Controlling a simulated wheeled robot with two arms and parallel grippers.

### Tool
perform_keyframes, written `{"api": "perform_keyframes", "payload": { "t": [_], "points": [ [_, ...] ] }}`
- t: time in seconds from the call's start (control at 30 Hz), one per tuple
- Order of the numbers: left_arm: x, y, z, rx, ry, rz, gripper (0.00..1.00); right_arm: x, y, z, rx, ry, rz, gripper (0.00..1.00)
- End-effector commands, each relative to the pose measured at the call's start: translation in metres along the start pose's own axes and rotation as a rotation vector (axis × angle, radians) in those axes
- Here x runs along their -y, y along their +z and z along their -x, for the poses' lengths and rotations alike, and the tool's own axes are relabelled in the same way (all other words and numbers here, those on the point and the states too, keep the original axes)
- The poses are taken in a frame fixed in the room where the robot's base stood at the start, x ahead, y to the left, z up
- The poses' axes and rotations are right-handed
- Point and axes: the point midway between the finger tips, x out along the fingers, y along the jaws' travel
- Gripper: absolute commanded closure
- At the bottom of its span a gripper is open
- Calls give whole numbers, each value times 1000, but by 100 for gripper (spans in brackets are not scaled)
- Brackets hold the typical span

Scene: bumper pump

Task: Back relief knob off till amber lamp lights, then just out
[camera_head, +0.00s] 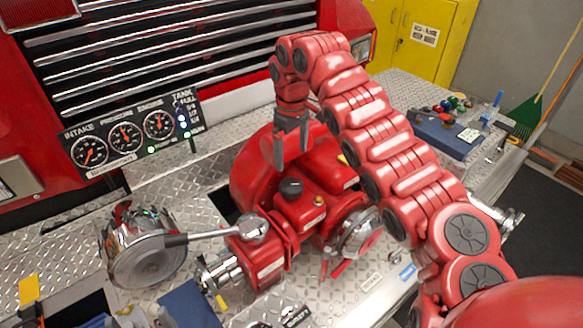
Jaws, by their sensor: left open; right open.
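A black knob (291,188) sits on top of a red pump housing (297,212) in the middle of the view. I take it for the relief knob, though I cannot read its label. A small amber spot (319,201) shows on the housing just right of it; I cannot tell whether it is lit. My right gripper (292,160) hangs with its fingers pointing down, above and behind the knob as seen here. It is open, empty and apart from the knob. My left gripper is not in view.
A gauge panel (132,134) with INTAKE, PRESSURE and ENGINE dials and lit tank lamps stands at left. A blue box (445,134) with coloured knobs lies at right on the diamond-plate deck.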

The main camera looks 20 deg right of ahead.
Motion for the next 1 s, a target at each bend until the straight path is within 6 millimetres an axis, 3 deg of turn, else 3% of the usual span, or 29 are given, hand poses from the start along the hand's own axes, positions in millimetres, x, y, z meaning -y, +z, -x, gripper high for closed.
{"api": "perform_keyframes", "payload": {
  "t": [0.1,0.3,1.0],
  "points": [
    [1,-3,-18,0,0,0,16,0,0,36,-2,2,0,0],
    [2,-7,-40,0,0,0,16,0,0,59,-2,-1,1,0],
    [2,-7,-42,0,0,0,16,0,0,61,-1,-1,1,0]
  ]
}}
